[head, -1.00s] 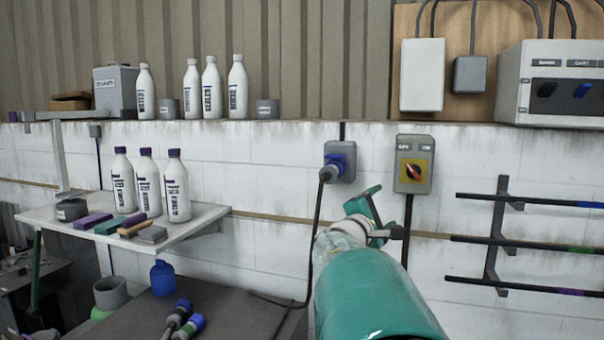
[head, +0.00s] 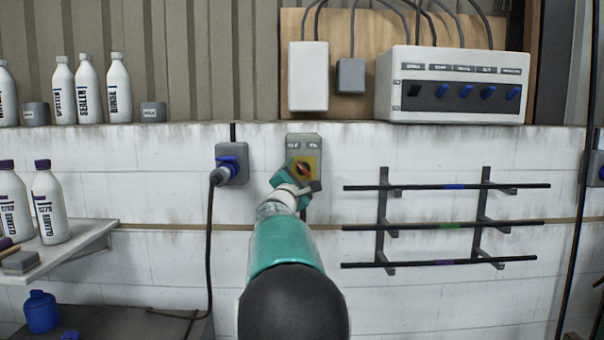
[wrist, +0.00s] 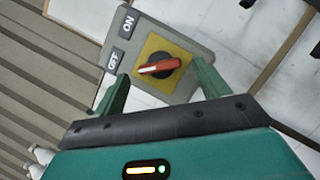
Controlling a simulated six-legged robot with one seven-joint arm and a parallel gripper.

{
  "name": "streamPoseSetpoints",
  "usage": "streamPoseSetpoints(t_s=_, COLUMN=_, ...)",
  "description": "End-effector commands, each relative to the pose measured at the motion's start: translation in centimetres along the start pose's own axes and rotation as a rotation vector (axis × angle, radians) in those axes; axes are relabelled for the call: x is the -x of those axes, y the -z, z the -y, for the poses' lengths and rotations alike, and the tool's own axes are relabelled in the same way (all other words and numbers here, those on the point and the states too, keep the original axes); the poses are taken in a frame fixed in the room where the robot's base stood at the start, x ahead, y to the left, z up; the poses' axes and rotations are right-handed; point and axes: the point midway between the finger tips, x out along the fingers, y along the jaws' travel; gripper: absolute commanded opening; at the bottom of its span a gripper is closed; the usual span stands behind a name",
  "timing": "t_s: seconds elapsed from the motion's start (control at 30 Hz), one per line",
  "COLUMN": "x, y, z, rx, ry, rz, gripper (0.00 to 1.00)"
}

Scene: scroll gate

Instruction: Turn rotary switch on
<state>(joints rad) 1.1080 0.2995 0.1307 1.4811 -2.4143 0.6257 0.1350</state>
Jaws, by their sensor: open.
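The rotary switch is a grey box (head: 304,143) on the white wall, with a yellow plate and a red-and-black knob (head: 304,169). In the wrist view the knob (wrist: 158,67) sits between my gripper's two green fingers, ahead of them. The box carries an ON label (wrist: 129,23) and a second label, partly legible, beside it. The red handle lies at a slant to the labels, and I cannot tell which one it points to. My gripper (wrist: 160,88) is open and empty, apart from the knob. In the head view my gripper (head: 292,185) covers the lower left of the box.
A grey socket with a blue plug (head: 230,165) and hanging black cable is left of the switch. A rack of black bars (head: 440,226) is to the right. A breaker panel (head: 455,85) and white box (head: 308,76) are above. Bottles stand on the left shelf.

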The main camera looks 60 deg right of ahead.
Motion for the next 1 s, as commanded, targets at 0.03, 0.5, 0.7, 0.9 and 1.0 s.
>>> streamPoseSetpoints(t_s=0.03, x=-0.8, y=0.1, z=0.1, rx=-0.001, ry=0.001, rz=0.0, gripper=0.75)
streamPoseSetpoints(t_s=0.5, x=-2.7, y=0.0, z=0.0, rx=0.0, ry=0.0, rz=-0.001, gripper=0.75)
streamPoseSetpoints(t_s=0.7, x=-2.7, y=0.0, z=0.0, rx=0.0, ry=0.0, rz=0.0, gripper=0.43)
streamPoseSetpoints(t_s=0.9, x=-2.7, y=0.0, z=-0.1, rx=-0.002, ry=0.0, rz=0.0, gripper=0.3)
streamPoseSetpoints(t_s=1.0, x=-2.7, y=0.0, z=-0.1, rx=-0.01, ry=0.004, rz=0.0, gripper=0.3)
